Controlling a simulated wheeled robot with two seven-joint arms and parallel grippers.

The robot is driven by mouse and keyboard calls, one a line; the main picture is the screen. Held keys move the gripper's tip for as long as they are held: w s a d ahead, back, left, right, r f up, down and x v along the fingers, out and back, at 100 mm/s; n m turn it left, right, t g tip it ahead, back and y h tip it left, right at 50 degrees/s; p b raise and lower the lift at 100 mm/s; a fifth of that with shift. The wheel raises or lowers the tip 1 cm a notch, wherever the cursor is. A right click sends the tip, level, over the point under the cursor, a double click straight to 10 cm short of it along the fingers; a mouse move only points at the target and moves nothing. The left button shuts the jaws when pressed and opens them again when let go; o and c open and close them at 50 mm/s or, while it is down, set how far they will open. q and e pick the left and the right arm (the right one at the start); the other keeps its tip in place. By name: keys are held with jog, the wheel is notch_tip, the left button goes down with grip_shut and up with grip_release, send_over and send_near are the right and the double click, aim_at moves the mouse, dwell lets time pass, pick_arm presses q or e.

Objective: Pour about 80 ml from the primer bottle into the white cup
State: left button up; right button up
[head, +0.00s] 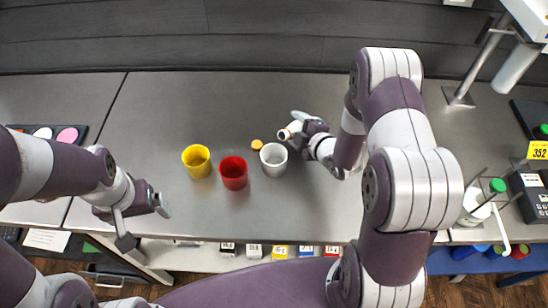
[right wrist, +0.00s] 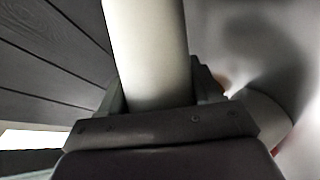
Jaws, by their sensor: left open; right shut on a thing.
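The white cup (head: 273,164) stands upright on the grey bench, rightmost of three cups. My right gripper (head: 304,127) is shut on a pale bottle, taken as the primer bottle (head: 287,132), just above and right of the white cup. The bottle looks tilted, its mouth end pointing left near the cup's rim; I see no liquid stream. In the right wrist view the pale bottle body (right wrist: 148,50) stands between the fingers. A blurred pale round shape at right there may be the cup. My left gripper (head: 144,224) is open and empty near the bench's front edge.
A red cup (head: 233,173) and a yellow cup (head: 197,161) stand left of the white cup. A small orange cap (head: 256,144) lies behind it. A green-capped bottle (head: 496,186) stands in a rack at right. The bench's left middle is clear.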

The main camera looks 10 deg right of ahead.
aim_at(300, 127)
jog(key=shift+f+n+b, duration=0.3)
jog(key=shift+f, duration=0.05)
jog(key=shift+w+d+r+n+t+h+b, duration=0.2)
jog(key=shift+n+t+h+b, duration=0.2)
jog(key=shift+n+t+h, duration=0.15)
jog(key=shift+s+a+r+n+t+h+b, duration=0.15)
jog(key=shift+r+n+t+b, duration=0.05)
jog(key=shift+r+n, duration=0.15)
jog(key=shift+s+a+r+n+t+h+b, duration=0.1)
jog(key=shift+a+r+n+t+b, duration=0.1)
jog(key=shift+r, duration=0.15)
jog(key=shift+d+r, duration=0.1)
jog(key=shift+r, duration=0.05)
jog(key=shift+r+n+t+h+b, duration=0.3)
jog(key=shift+r+n+t+b, duration=0.15)
jog(key=shift+r+n+b, duration=0.4)
jog(key=shift+w+d+r, duration=0.15)
jog(key=shift+w+d, duration=0.05)
jog(key=shift+d, duration=0.15)
jog(key=shift+r+n+t+b, duration=0.4)
jog(key=shift+n+b, duration=0.05)
jog(key=shift+n, duration=0.2)
dwell(0.8)
